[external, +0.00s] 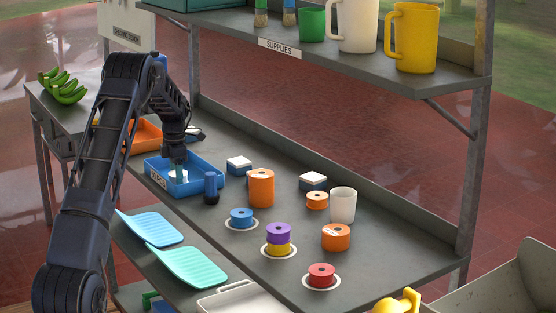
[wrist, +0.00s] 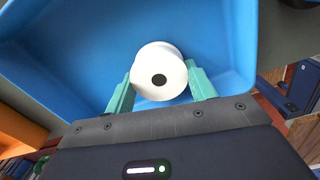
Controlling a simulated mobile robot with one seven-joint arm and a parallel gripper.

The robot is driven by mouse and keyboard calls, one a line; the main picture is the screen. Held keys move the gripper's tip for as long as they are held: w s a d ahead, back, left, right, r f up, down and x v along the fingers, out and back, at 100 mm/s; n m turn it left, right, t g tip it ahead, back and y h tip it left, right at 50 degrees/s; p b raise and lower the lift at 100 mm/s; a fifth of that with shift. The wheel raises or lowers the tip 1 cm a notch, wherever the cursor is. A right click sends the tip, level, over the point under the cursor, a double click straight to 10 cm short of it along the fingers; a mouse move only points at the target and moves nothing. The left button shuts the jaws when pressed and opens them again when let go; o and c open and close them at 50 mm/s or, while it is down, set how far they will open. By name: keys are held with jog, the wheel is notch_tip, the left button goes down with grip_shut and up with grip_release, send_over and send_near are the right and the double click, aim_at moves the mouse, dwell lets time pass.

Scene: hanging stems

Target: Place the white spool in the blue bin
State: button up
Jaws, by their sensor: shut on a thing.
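The white spool (wrist: 159,70) is between the two green fingers of my gripper (wrist: 160,88) in the wrist view, with its dark centre hole facing the camera. My gripper is shut on it. The blue bin (wrist: 225,40) surrounds the spool in that view, with its floor and walls behind it. In the external view the blue bin (external: 207,187) stands at the left of the workbench, and my gripper (external: 178,168) reaches down into it with the white spool (external: 178,177) low inside. Whether the spool touches the bin floor I cannot tell.
An orange bin (external: 146,136) stands beyond the blue bin. A dark blue cylinder (external: 211,188) stands close to its right. An orange spool stack (external: 261,188), a white cup (external: 342,205) and several coloured spools occupy the bench. A shelf (external: 330,58) overhangs the back.

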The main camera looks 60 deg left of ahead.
jog(key=shift+f, duration=0.1)
jog(key=o, duration=1)
notch_tip(320, 180, up, 12)
jog(key=shift+r, duration=0.2)
